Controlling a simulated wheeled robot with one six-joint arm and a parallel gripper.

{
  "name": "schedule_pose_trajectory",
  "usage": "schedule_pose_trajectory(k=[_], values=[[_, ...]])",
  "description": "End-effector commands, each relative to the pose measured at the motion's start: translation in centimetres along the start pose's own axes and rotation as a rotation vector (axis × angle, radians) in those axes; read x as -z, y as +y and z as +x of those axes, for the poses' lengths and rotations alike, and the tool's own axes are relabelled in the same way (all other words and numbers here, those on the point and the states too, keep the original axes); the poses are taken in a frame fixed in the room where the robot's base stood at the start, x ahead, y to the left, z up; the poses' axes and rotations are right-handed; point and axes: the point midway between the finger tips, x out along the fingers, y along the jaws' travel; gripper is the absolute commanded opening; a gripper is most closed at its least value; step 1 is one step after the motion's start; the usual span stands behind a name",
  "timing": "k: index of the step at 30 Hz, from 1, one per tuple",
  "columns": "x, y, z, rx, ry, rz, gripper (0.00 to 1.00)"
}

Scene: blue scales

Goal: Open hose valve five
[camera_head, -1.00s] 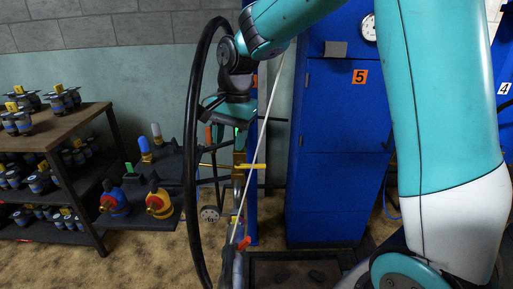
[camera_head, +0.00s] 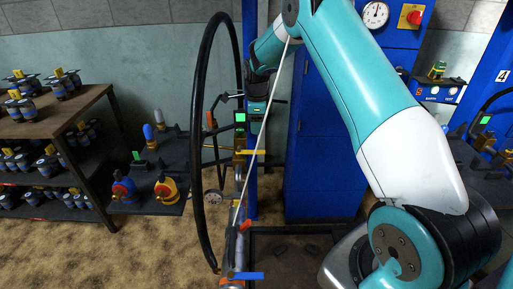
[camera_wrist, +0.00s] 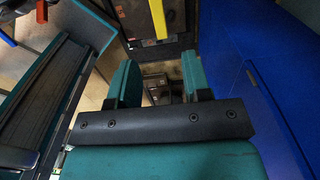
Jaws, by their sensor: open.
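My gripper (camera_wrist: 156,82) is open and empty in the wrist view, its two teal fingers apart. In the head view it is beside the blue post, above a yellow bar handle (camera_head: 250,152), and partly hidden. The yellow bar also shows in the wrist view (camera_wrist: 157,18), beyond the fingers and apart from them. Lower on the same pipe assembly are an orange handle (camera_head: 246,225) and a blue handle (camera_head: 248,276). I cannot tell which handle is hose valve five. No number 5 label is visible now.
A black hose (camera_head: 194,130) loops left of the pipe. A blue cabinet (camera_head: 320,190) stands behind my arm. A wooden shelf (camera_head: 50,124) with meters is at left, and a dark stand (camera_head: 150,203) is between it and the hose. Carpet in front is free.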

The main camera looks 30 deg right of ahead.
Motion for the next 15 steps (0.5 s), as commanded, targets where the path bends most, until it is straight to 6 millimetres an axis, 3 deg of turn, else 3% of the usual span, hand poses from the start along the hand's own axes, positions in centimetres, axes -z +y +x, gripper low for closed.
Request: schedule_pose_trajectory(k=[3,9,15], values=[[0.0,0.1,2.9,-0.004,0.001,-0.001,0.45],[0.1,0.1,6.9,-0.003,0.001,-0.001,0.45],[0.1,0.0,9.1,-0.001,0.0,-0.001,0.45]])
